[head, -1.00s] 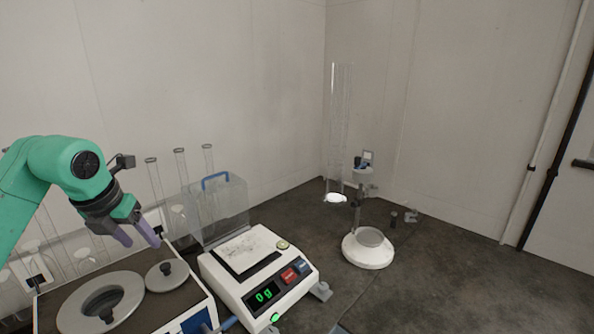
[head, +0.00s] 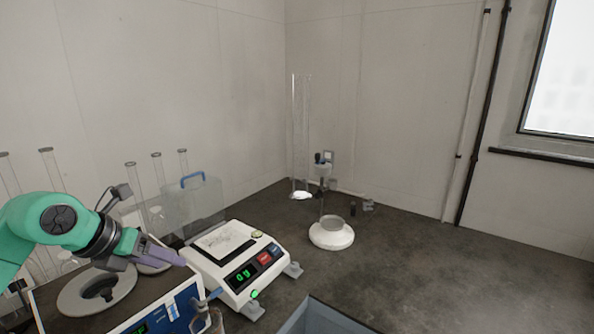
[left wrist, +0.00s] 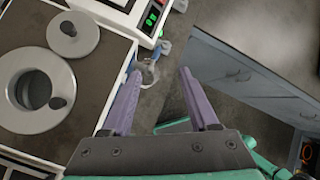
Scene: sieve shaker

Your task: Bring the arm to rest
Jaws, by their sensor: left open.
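My left arm comes in from the left in the head view. My left gripper (head: 165,257), with purple fingers, is raised over the right side of the water-bath-like device (head: 60,320) with round lids. In the left wrist view the left gripper (left wrist: 158,92) is open, its two fingers apart with nothing between them. Below it are the device's edge, a small clear glass vessel (left wrist: 149,72) and the floor. My right gripper is not in view.
A white balance (head: 236,264) with a green display stands right of the gripper. A clear box with a blue handle (head: 193,180) and glass cylinders stand behind. A white-based stand (head: 331,236) is farther right. The dark bench top right of it is largely clear.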

